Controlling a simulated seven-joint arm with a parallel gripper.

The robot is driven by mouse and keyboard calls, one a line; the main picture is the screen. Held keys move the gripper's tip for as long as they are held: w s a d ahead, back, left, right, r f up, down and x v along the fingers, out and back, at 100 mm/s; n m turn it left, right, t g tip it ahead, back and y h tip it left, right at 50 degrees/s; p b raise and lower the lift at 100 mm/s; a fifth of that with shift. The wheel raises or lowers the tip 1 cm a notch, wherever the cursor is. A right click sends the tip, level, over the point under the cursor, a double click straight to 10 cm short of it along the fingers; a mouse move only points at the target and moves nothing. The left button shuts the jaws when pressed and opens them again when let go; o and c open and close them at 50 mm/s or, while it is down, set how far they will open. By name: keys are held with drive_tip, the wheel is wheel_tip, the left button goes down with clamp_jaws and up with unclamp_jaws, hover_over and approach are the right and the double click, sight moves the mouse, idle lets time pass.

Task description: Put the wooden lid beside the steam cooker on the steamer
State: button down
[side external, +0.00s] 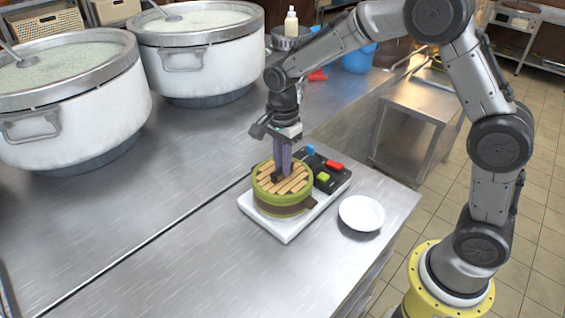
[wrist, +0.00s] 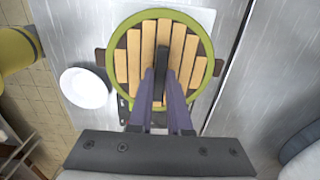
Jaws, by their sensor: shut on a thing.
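The wooden lid (side external: 268,184) has light slats and a green rim. In the side view it sits on top of the steamer (side external: 284,210), a round pot with a dark brown band and a side handle. The steamer stands on the white cooker base (side external: 286,236) with a dark control panel. In the wrist view the lid (wrist: 134,62) covers the steamer's opening, with dark side handles showing beyond its rim. My gripper (side external: 280,174) points down with its purple fingers shut on the lid's dark central handle (wrist: 161,64). The fingers partly hide that handle.
A white bowl (side external: 361,214) stands right of the cooker, near the counter edge. Two large stockpots (side external: 66,116) (side external: 198,60) stand at the back left. The steel counter (side external: 150,215) left of the cooker is clear. A lower steel table (side external: 414,100) is behind right.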

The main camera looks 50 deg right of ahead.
drive_tip(key=c, duration=0.9)
unclamp_jaws()
drive_tip(key=shift+f, duration=0.1)
drive_tip(key=shift+o, duration=0.2)
wheel_tip(320, 180, up, 12)
drive_tip(key=s+d+r+n+t, duration=0.2)
drive_tip(key=s+r+n, duration=0.3)
drive_tip(key=s, duration=0.2)
drive_tip(key=s+d+f+n+t, duration=0.1)
drive_tip(key=s+n, duration=0.5)
drive_tip(key=s, duration=0.3)
drive_tip(key=s+d+f+n+t, duration=0.1)
drive_tip(key=s+f+n+t, duration=0.1)
drive_tip(key=s+n, duration=0.5)
drive_tip(key=shift+s+d+f+t, duration=0.15)
drive_tip(key=shift+s+d+t, duration=0.15)
drive_tip(key=shift+s, duration=1)
